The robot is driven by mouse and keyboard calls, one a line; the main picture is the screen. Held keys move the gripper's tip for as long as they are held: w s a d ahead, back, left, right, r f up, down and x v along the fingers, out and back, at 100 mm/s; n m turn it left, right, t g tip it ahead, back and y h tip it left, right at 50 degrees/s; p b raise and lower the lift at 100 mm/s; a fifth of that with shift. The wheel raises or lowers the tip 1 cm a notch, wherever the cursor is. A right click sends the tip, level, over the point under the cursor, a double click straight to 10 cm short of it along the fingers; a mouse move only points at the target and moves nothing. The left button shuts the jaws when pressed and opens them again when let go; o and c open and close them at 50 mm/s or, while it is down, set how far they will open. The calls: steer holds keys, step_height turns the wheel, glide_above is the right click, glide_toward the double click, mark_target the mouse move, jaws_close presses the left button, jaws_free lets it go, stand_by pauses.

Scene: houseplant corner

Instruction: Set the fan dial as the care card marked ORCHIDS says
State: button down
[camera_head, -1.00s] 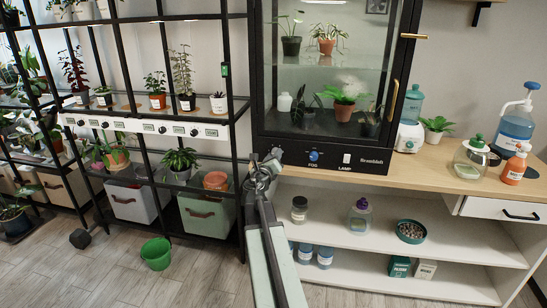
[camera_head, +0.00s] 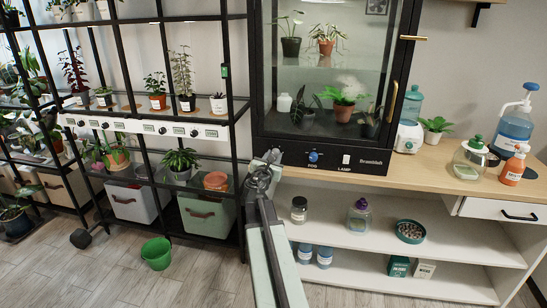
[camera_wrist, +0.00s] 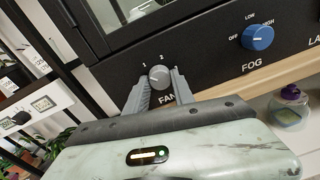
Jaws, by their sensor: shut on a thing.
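The fan dial (camera_wrist: 159,77) is a round grey knob on the cabinet's black front panel. The wrist view shows the marks 1 and 2 above it and the partly covered word FAN below it. My gripper (camera_wrist: 158,82) is shut on the dial, one finger on each side. Which mark the dial points at is too small to tell. In the head view my gripper (camera_head: 272,157) is at the panel's left end, covering the dial. I cannot make out a care card marked ORCHIDS.
To the right of the fan dial is the blue fog dial (camera_wrist: 258,37), then the lamp switch (camera_head: 346,159). The glass plant cabinet (camera_head: 330,135) stands on a wooden counter (camera_head: 440,174). A black rack (camera_head: 240,100) with plants is close on the left.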

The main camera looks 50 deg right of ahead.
steer(key=m, duration=1)
steer(key=shift+s, duration=0.1)
steer(key=m, duration=0.4)
steer(key=shift+m+t+y, duration=0.3)
steer(key=shift+m, duration=0.1)
steer(key=m, duration=0.6)
steer(key=shift+s+t, duration=0.1)
steer(key=shift+t, duration=0.2)
steer(key=m, duration=0.5)
steer(key=shift+b, duration=0.4)
steer(key=shift+m, duration=0.3)
steer(key=shift+d, duration=0.1)
steer(key=c, duration=1.1)
jaws_free()
